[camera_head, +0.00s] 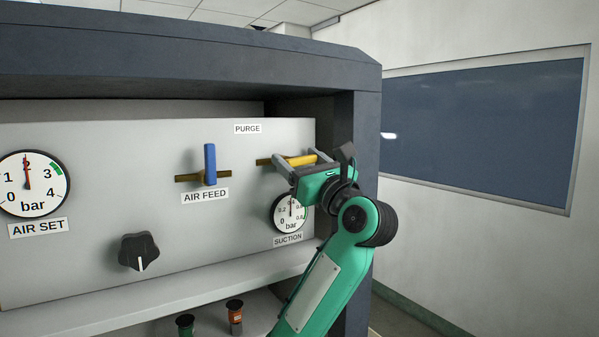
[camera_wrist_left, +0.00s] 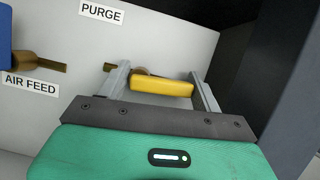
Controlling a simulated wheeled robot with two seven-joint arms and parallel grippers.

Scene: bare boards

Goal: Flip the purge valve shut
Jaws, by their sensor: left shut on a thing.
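The purge valve has a yellow lever handle (camera_head: 300,160) on a brass pipe (camera_head: 263,161), below and right of the PURGE label (camera_head: 248,129). The handle lies roughly level, in line with the pipe. My left gripper (camera_head: 298,161) is at this handle, shut on it, with one finger near each end. In the left wrist view the yellow handle (camera_wrist_left: 162,87) shows between the two grey fingers, and the PURGE label (camera_wrist_left: 102,12) is above left. The gripper hides part of the valve and pipe. My right gripper is in neither view.
Left of it is the AIR FEED valve, its blue handle (camera_head: 210,164) upright. The SUCTION gauge (camera_head: 289,212) sits just below my gripper, partly covered. A black knob (camera_head: 138,251) and the AIR SET gauge (camera_head: 34,184) are farther left. The cabinet's dark side post (camera_head: 357,115) stands close right.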

